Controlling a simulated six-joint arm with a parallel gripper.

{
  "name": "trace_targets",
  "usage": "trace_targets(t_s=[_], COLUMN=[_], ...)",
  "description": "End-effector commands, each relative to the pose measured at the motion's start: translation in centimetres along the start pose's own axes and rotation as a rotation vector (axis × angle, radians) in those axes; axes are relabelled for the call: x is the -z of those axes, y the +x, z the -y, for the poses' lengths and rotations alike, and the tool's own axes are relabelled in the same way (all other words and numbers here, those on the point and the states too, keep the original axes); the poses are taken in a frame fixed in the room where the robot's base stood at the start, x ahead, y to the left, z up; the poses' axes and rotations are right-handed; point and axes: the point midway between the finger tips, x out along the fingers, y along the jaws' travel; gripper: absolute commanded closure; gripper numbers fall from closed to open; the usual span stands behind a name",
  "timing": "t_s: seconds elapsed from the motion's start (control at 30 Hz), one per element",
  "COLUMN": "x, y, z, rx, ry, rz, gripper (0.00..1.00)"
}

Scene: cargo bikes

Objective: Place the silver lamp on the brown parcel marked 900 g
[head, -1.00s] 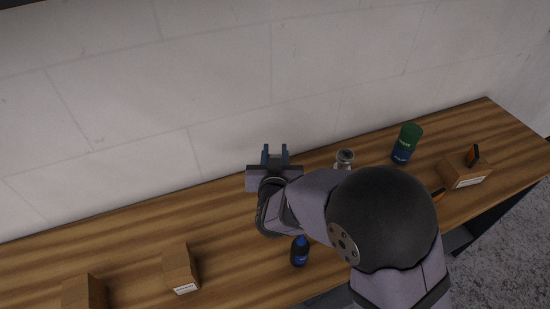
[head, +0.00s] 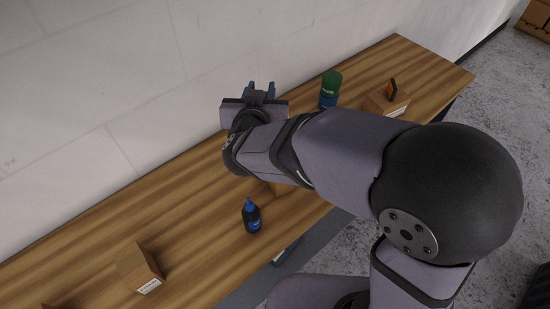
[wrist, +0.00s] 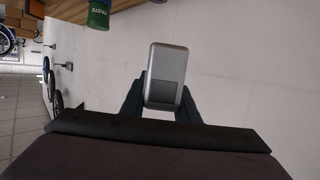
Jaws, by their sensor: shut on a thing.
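My gripper (head: 261,90) is raised near the wall, above the back of the bench. In the wrist view its two dark fingers (wrist: 161,104) are shut on the silver lamp (wrist: 167,62), a rounded box with a dark grey panel. The lamp cannot be made out in the head view. A brown parcel (head: 139,269) with a white label stands at the lower left of the bench. Another brown parcel (head: 387,102) stands at the right with an orange and black thing (head: 392,89) on top. The labels are too small to read.
A green and blue tin (head: 330,90) stands near the back edge; it also shows in the wrist view (wrist: 99,14). A dark blue bottle (head: 251,216) stands near the front edge. My arm hides part of the wooden bench (head: 195,225). The bench's left middle is clear.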

Motion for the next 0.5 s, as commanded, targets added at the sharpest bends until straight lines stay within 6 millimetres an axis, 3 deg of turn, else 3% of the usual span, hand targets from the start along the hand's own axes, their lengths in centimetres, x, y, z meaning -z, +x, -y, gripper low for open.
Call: trace_targets(t_s=[0.03, 0.17, 0.37, 0.5], x=[-1.1, -2.3, -2.4, -3.8], y=[0.0, -0.1, 0.0, 0.4], z=[-0.7, -1.9, -1.8, -1.8], rx=[-0.017, -0.042, -0.024, -0.025], ry=[-0.001, 0.01, 0.006, 0.003], rz=[0.003, 0.0, -0.002, 0.0], gripper=[0.95, 0.95, 0.95, 0.95])
